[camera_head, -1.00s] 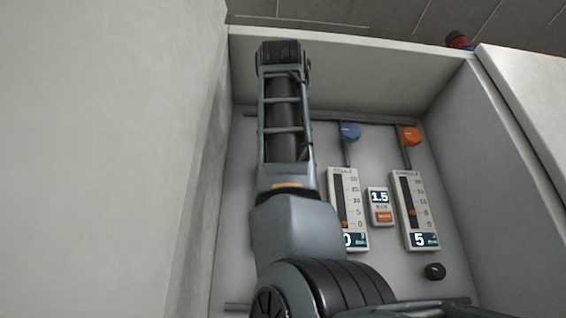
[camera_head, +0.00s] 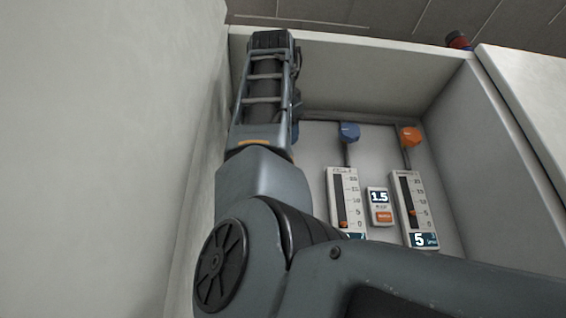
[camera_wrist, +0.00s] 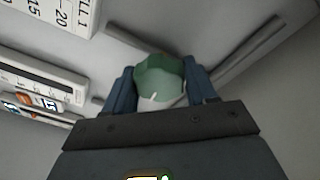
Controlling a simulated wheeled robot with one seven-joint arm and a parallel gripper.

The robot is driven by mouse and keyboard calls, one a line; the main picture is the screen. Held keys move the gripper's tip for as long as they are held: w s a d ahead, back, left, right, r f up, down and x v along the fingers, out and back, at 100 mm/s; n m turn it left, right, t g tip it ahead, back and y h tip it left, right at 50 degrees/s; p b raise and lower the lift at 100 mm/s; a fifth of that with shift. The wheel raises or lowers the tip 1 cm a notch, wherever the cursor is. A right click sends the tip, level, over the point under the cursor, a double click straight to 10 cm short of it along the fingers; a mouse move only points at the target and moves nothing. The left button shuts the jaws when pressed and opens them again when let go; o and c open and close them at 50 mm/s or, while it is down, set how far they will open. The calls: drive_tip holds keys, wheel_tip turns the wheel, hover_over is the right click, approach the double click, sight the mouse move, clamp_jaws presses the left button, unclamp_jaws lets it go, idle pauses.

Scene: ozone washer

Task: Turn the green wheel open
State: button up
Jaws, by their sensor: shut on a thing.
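The green wheel (camera_wrist: 160,76) shows in the wrist view, at the top centre, between the two blue fingers of my gripper (camera_wrist: 162,92). My gripper is shut on it, with one finger on each side. Part of the wheel is hidden behind the gripper body. In the head view the green wheel and the gripper tips are hidden behind my arm, which reaches over the left part of the panel.
A blue knob (camera_head: 349,132) and an orange knob (camera_head: 410,137) sit on pipes right of my arm. Below are two gauges (camera_head: 346,198) (camera_head: 414,208) and a small 1.5 display (camera_head: 379,197). Recess walls stand at left and right. A grey pipe (camera_wrist: 235,55) runs beside the wheel.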

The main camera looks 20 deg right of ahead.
drive_tip(key=shift+m, duration=0.6)
drive_tip(key=o, duration=1)
drive_tip(key=shift+o, duration=0.2)
drive_tip(key=b+v, duration=0.2)
drive_tip(key=v, duration=0.5)
drive_tip(key=shift+s+a, duration=0.2)
drive_tip(key=shift+s, duration=0.1)
drive_tip(key=shift+s, duration=0.1)
